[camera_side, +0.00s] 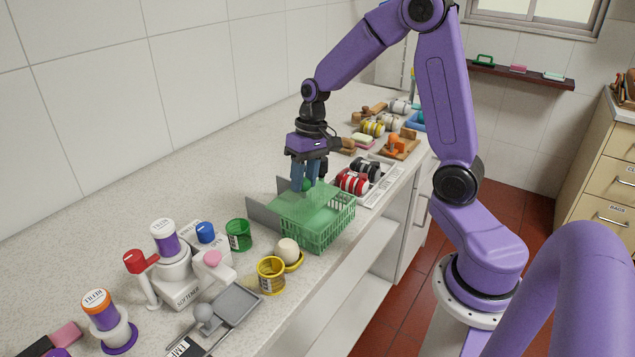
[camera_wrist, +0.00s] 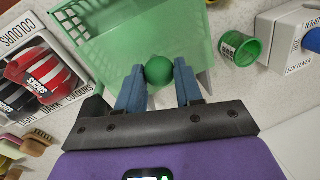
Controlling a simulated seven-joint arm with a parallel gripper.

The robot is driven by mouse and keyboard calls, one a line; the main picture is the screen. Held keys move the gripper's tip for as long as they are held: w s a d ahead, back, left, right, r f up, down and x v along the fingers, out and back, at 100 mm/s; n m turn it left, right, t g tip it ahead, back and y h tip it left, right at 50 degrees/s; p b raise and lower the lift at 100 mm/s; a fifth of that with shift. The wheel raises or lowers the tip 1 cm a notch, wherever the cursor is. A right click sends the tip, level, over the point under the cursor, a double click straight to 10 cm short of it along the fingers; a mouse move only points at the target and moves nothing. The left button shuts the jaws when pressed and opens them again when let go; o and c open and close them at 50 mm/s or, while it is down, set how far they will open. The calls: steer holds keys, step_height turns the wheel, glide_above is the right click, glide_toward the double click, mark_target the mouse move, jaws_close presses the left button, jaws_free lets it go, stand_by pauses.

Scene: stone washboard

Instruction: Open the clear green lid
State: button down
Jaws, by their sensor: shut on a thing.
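The clear green lid (camera_side: 308,208) is a see-through panel over a green slatted basket (camera_side: 325,230) near the counter's front edge. In the side view the lid looks tilted slightly rather than lying flat, though its exact angle is hard to tell. A round green knob (camera_wrist: 159,71) on the lid sits between the blue fingers of my gripper (camera_wrist: 160,82). My gripper also shows in the side view (camera_side: 308,184), pointing down and shut on the knob. The lid (camera_wrist: 130,28) spreads out beyond the knob in the wrist view. The fingers partly hide the knob in the side view.
A tray of red and black rolls (camera_side: 352,182) stands just behind the basket. A green cup (camera_side: 239,235), a yellow tin (camera_side: 271,275) and a white softener stand (camera_side: 184,285) are in front. Grey panels (camera_side: 264,216) stand beside the basket. The counter's wall side is clear.

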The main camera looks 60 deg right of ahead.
steer(key=w, duration=0.6)
steer(key=shift+w, duration=0.35)
steer(key=c, duration=0.8)
jaws_free()
steer(key=shift+o, duration=0.2)
steer(key=shift+r, duration=0.1)
steer(key=d+r, duration=0.3)
steer(key=r, duration=1.4)
steer(key=shift+s+d, duration=0.15)
steer(key=shift+s, duration=0.25)
